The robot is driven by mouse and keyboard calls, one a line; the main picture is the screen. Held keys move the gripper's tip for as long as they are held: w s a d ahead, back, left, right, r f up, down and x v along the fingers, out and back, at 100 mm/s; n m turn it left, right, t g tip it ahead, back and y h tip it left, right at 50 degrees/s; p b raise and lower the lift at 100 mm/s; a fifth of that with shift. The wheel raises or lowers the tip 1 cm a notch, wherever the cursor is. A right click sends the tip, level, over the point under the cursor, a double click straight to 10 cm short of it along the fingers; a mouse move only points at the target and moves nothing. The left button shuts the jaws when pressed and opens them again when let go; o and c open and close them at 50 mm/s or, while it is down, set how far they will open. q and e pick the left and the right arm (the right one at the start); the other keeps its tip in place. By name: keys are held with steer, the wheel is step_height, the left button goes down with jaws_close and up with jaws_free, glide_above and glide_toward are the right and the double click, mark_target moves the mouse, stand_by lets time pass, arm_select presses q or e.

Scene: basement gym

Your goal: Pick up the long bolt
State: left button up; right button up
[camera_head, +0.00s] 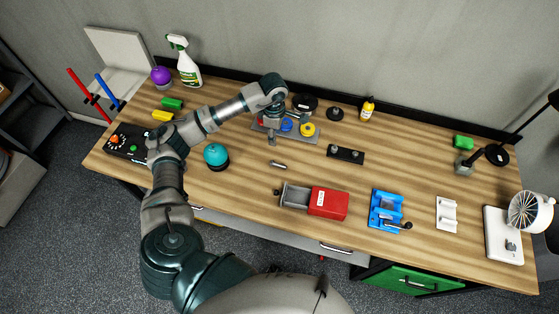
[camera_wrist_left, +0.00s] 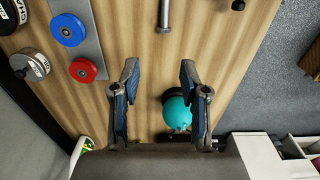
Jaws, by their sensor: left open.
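A silver bolt (camera_head: 278,165) lies on its side on the wooden table, in front of the grey plate with coloured discs. In the left wrist view the bolt (camera_wrist_left: 164,18) shows at the top edge, its head end toward my gripper and its other end cut off. My left gripper (camera_head: 272,137) points down over the table behind the bolt. My right gripper is not in view.
The disc plate (camera_head: 302,134) is close to my left gripper. A teal ball-shaped object (camera_head: 215,154) stands left of the bolt. A black strip with two knobs (camera_head: 345,154) is to the right, and a red and grey box (camera_head: 327,203) is in front. Bare wood surrounds the bolt.

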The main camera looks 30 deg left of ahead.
arm_select(q)
steer(key=p, duration=0.2)
glide_above(277, 164)
steer(key=f, duration=1)
steer(key=shift+w+a+f, duration=0.2)
steer(key=shift+a+f, duration=0.05)
steer(key=shift+f, duration=0.55)
steer(key=f, duration=0.2)
steer(key=f+p, duration=0.1)
steer(key=f, duration=0.1)
steer(key=shift+s+d+f+p, duration=0.15)
steer(key=shift+s+f+p, duration=0.05)
steer(key=shift+f+p, duration=0.15)
steer(key=shift+f, duration=0.25)
jaws_close()
